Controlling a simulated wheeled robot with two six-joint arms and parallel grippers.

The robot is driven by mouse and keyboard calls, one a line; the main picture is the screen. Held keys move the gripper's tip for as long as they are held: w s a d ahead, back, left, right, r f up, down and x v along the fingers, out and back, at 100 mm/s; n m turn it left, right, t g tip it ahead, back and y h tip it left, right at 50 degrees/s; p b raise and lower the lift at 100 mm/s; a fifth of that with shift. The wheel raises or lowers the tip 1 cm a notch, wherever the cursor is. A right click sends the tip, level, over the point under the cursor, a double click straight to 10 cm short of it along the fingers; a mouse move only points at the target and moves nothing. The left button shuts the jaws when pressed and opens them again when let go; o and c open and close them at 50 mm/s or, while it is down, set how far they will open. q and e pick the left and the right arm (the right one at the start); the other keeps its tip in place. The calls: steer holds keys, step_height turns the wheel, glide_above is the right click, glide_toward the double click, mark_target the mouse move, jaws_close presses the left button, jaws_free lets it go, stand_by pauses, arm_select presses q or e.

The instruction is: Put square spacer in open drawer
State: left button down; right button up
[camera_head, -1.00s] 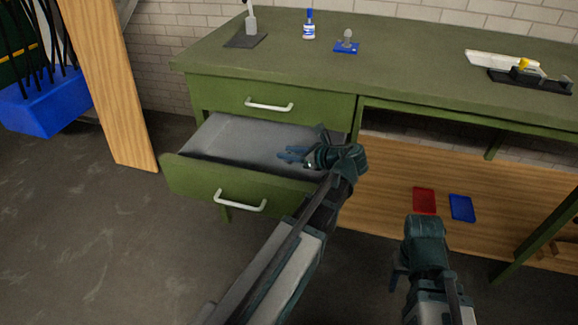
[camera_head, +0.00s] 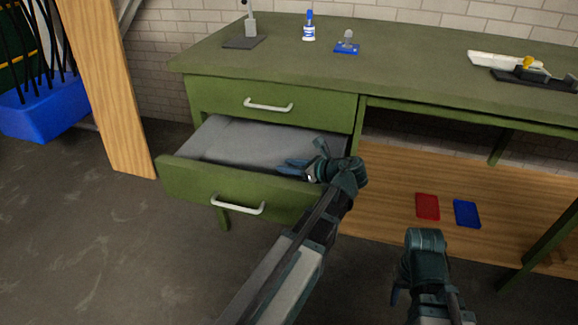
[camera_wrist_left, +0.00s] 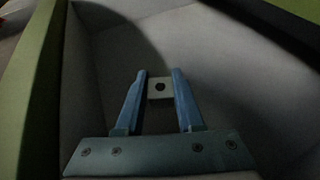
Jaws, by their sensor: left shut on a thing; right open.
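The open drawer (camera_head: 185,188) is the lower green drawer of the workbench, pulled out, with a grey inside that looks empty. My left gripper (camera_head: 284,167) reaches over the drawer's right side, its fingers inside the drawer space. In the left wrist view my left gripper (camera_wrist_left: 160,88) is shut on the square spacer (camera_wrist_left: 160,95), a small pale square with a dark round hole. The spacer is held between the blue fingertips above the drawer's grey inside (camera_wrist_left: 105,60). The head view does not show the spacer clearly. My right gripper (camera_head: 395,292) is low at the right, away from the drawer.
The upper drawer (camera_head: 230,97) is shut above the open one. The bench top (camera_head: 400,65) holds a blue-capped bottle (camera_head: 309,30), a small blue stand (camera_head: 347,47) and a plane-like tool (camera_head: 527,78). Red (camera_head: 427,206) and blue (camera_head: 466,213) trays lie on the lower wooden shelf.

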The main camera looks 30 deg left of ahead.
arm_select(q)
steer(key=shift+f, duration=0.2)
steer(key=c, duration=0.5)
jaws_free()
steer(key=shift+r, duration=0.1)
steer(key=shift+r, duration=0.25)
steer(key=shift+d+r+p, duration=0.6)
steer(key=shift+r+p, duration=0.15)
steer(key=shift+p, duration=0.25)
steer(key=shift+p+v, duration=1.85)
steer(key=shift+v, duration=3.45)
steer(key=shift+f, duration=0.15)
